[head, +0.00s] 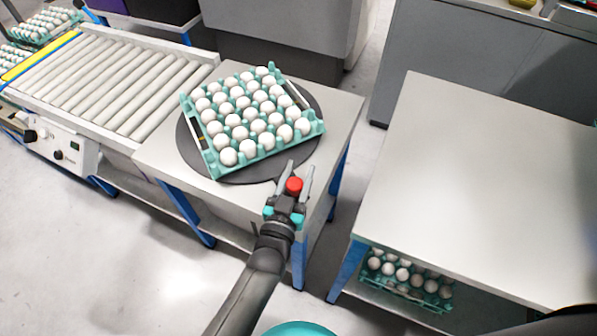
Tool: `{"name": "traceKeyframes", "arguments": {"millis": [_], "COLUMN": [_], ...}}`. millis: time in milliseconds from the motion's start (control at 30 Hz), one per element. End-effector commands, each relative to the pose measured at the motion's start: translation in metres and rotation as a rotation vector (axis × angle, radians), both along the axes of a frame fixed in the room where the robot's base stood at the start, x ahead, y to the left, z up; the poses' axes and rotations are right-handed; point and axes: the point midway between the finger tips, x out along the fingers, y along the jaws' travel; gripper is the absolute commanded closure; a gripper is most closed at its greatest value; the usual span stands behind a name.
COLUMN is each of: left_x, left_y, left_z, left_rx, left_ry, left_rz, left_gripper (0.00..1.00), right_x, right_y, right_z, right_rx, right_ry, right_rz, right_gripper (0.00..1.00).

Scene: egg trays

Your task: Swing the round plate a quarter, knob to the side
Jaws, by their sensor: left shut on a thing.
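The round plate (312,151) is a dark grey disc on a small grey table. A teal tray (262,153) full of white eggs lies on it, turned at a slant to the table edges. The red knob (294,185) is at the plate's near edge, on the side towards me. My left gripper (291,176) comes up from below, with its two fingers on either side of the knob, and is shut on it. My right gripper is not in view.
A roller conveyor (110,75) adjoins the small table (344,107) on the left. A larger grey table (480,170) stands at the right across a gap, with another egg tray (405,284) on its lower shelf. More egg trays (45,27) are at the far left.

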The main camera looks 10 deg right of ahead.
Motion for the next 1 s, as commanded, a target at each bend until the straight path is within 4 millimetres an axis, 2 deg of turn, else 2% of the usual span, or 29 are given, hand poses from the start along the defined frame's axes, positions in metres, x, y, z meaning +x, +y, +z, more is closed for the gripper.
{"name": "traceKeyframes", "arguments": {"millis": [67,100,300,667,867,1000], "left_x": [-0.001,-0.001,0.000,-0.004,-0.031,-0.060], "left_y": [0.000,0.000,0.000,0.003,0.014,0.026], "left_z": [-0.001,-0.001,-0.001,0.000,0.000,0.000], "left_rx": [0.000,0.000,0.000,0.000,0.002,0.001], "left_ry": [0.003,0.003,0.002,0.001,0.005,0.006], "left_rz": [-0.001,0.000,0.001,0.001,0.000,0.000], "left_gripper": [1.00,0.49,0.27,0.25,0.25,0.25], "right_x": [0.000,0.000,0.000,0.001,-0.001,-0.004], "right_y": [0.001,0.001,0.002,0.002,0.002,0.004], "right_z": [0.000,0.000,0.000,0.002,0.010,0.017], "right_rx": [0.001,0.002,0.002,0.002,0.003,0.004], "right_ry": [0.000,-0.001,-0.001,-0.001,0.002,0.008], "right_rz": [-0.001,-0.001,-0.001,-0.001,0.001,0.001], "right_gripper": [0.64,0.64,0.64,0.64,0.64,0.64]}}
